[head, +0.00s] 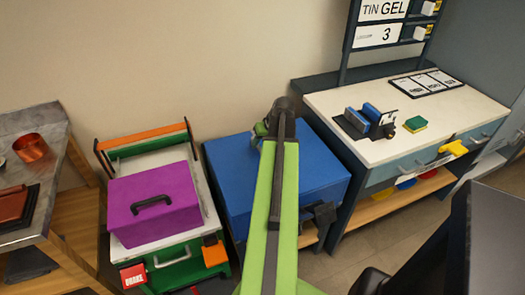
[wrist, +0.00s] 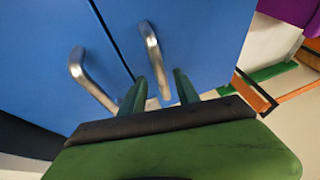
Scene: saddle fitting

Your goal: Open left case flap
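The blue case (head: 229,172) stands in the middle of the head view, its top partly hidden by my green arm. In the wrist view, two blue flaps meet at a dark seam. The right-hand flap (wrist: 205,35) lies on the side of the purple box and bears a silver bar handle (wrist: 152,55). The other flap (wrist: 35,55) bears a second silver handle (wrist: 88,78). My gripper (wrist: 160,88) is open, its green fingers apart, with the lower end of the right-hand handle showing between them. I cannot tell whether they touch it. Both flaps look flat.
A purple box (head: 155,205) with a black handle sits on a white-topped green cart (head: 177,270) at left. A white-topped workbench (head: 390,150) with tools stands at right. A wooden bench with a copper pot (head: 32,148) is at far left. Floor shows at lower right.

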